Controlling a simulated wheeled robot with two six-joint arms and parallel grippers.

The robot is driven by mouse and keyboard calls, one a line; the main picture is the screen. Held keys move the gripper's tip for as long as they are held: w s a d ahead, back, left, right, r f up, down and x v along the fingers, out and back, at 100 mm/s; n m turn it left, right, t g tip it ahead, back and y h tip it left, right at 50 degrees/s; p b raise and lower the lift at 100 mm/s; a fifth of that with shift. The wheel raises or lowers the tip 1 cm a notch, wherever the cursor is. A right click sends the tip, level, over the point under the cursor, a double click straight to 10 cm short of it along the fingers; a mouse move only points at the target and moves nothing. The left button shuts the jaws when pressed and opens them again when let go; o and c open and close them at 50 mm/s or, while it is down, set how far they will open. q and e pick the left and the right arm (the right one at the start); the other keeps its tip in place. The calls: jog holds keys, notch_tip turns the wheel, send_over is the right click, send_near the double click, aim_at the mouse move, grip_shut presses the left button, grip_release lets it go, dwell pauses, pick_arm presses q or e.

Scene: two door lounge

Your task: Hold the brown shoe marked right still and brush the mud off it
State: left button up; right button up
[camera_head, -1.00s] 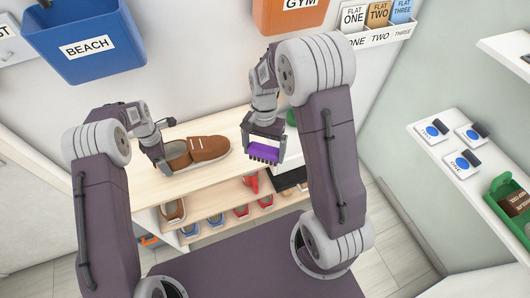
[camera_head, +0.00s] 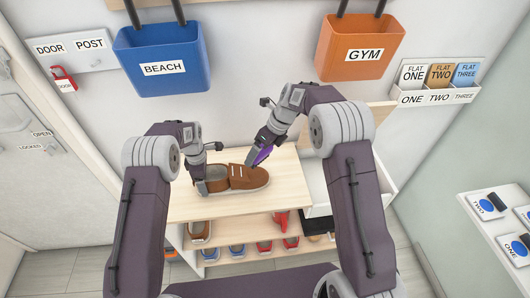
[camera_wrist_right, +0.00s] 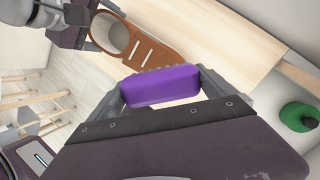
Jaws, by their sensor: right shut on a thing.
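A brown shoe (camera_head: 250,177) with pale straps lies on the wooden bench top, toe to the right; it also shows in the right wrist view (camera_wrist_right: 150,52). I can read no mark on it and make out no clear mud. My left gripper (camera_head: 201,184) is at the shoe's heel; its jaws are too hidden to tell if they are closed on it. My right gripper (camera_head: 257,157) is shut on a purple brush (camera_wrist_right: 160,87), tilted just above the shoe's toe end. I cannot tell if the bristles touch the shoe.
Shelves below the bench hold several shoes (camera_head: 265,246). A blue BEACH bin (camera_head: 163,50) and an orange GYM bin (camera_head: 358,65) hang on the wall behind. A green object (camera_wrist_right: 299,116) stands right of the brush in the wrist view. The bench left of the shoe is clear.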

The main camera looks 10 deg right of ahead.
pick_arm(q)
jog(key=shift+s+f, duration=0.1)
pick_arm(e)
jog(key=shift+s+d+x, duration=0.1)
jog(key=shift+s+x, duration=0.05)
jog(key=shift+x, duration=1.35)
jog(key=shift+s+d+x, duration=0.1)
jog(key=shift+d+x, duration=0.05)
jog(key=shift+x, duration=1.35)
jog(key=shift+x, duration=1.1)
jog(key=shift+s+d+f, duration=0.1)
jog(key=shift+d, duration=0.15)
jog(key=shift+d+f, duration=0.25)
jog(key=shift+d, duration=0.65)
jog(key=shift+d+f, duration=0.2)
jog(key=shift+d, duration=0.75)
jog(key=shift+f, duration=0.15)
jog(key=shift+a+r, duration=0.25)
jog(key=shift+a, duration=0.4)
jog(key=shift+a+r, duration=0.2)
jog(key=shift+a, duration=0.45)
jog(key=shift+a+r, duration=0.25)
jog(key=shift+a, duration=0.4)
